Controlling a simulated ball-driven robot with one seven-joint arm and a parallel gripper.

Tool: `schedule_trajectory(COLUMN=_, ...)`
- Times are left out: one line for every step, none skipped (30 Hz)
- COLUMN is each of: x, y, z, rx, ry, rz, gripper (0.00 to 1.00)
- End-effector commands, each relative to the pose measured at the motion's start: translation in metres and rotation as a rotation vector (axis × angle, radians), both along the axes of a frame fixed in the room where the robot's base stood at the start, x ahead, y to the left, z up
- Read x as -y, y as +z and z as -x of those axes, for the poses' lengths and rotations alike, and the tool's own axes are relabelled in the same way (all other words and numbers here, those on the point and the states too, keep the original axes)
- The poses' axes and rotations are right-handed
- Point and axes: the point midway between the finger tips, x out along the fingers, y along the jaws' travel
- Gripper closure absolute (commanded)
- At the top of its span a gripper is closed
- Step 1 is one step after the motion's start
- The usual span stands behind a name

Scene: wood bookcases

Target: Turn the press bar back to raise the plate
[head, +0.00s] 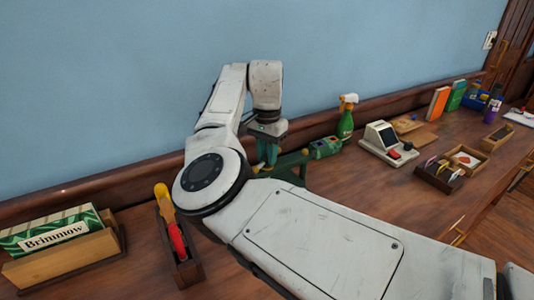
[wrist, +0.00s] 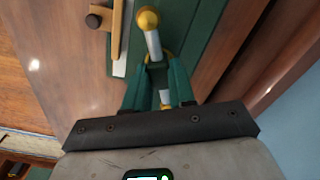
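The green press (head: 291,163) stands on the wooden bench near the wall, partly hidden by my arm. In the wrist view its green frame (wrist: 196,42) runs up from behind my fingers. The press bar (wrist: 154,45) is a grey rod with a brass ball at its far end. The rod runs down toward the gap between my fingers, where more brass and grey show. My gripper (wrist: 158,68) has teal fingers on either side of this gap; it also shows in the head view (head: 267,160), pointing down at the press. Whether the fingers touch the bar is unclear. The plate cannot be made out.
A green spray bottle (head: 346,117) and a card machine (head: 387,143) stand right of the press. Wooden trays (head: 466,160) lie farther right. A narrow tray (head: 187,266) with tools and a Brimmow box (head: 52,235) stand at left. The wall is close behind.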

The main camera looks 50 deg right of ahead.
Motion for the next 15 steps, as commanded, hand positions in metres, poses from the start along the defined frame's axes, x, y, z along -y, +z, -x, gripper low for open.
schedule_trajectory(x=0.0, y=0.0002, z=0.0, rx=0.0, ry=0.0, rz=0.0, gripper=0.81)
schedule_trajectory(x=0.0, y=0.0002, z=0.0, rx=0.0, ry=0.0, rz=0.0, gripper=0.84)
schedule_trajectory(x=0.0, y=0.0002, z=0.0, rx=0.0, ry=0.0, rz=0.0, gripper=0.87)
schedule_trajectory(x=0.0001, y=0.0002, z=0.0, rx=0.0, ry=0.0, rz=0.0, gripper=0.9)
schedule_trajectory(x=0.0001, y=0.0002, z=0.0, rx=0.0, ry=0.0, rz=0.0, gripper=0.93)
schedule_trajectory(x=0.0001, y=0.0002, z=0.0001, rx=0.0, ry=0.0, rz=0.0, gripper=0.97)
schedule_trajectory(x=0.0001, y=0.0003, z=0.0, rx=0.0, ry=0.0, rz=0.0, gripper=1.0)
schedule_trajectory(x=0.0, y=0.0003, z=0.0, rx=0.0, ry=0.0, rz=0.0, gripper=1.0)
schedule_trajectory(x=0.0001, y=0.0003, z=0.0001, rx=0.0, ry=0.0, rz=0.0, gripper=1.0)
schedule_trajectory(x=0.0001, y=0.0003, z=0.0001, rx=0.0, ry=0.0, rz=0.0, gripper=1.0)
schedule_trajectory(x=0.0001, y=0.0004, z=0.0001, rx=0.0, ry=0.0, rz=0.0, gripper=1.0)
schedule_trajectory(x=0.0001, y=0.0006, z=0.0001, rx=0.0, ry=0.001, rz=0.0, gripper=1.0)
schedule_trajectory(x=0.0001, y=0.0007, z=0.0002, rx=0.0, ry=0.003, rz=0.0, gripper=1.0)
schedule_trajectory(x=0.0001, y=0.0009, z=0.0003, rx=-0.001, ry=0.005, rz=0.0, gripper=1.0)
schedule_trajectory(x=0.0003, y=0.0013, z=0.0004, rx=-0.001, ry=0.01, rz=0.0, gripper=1.0)
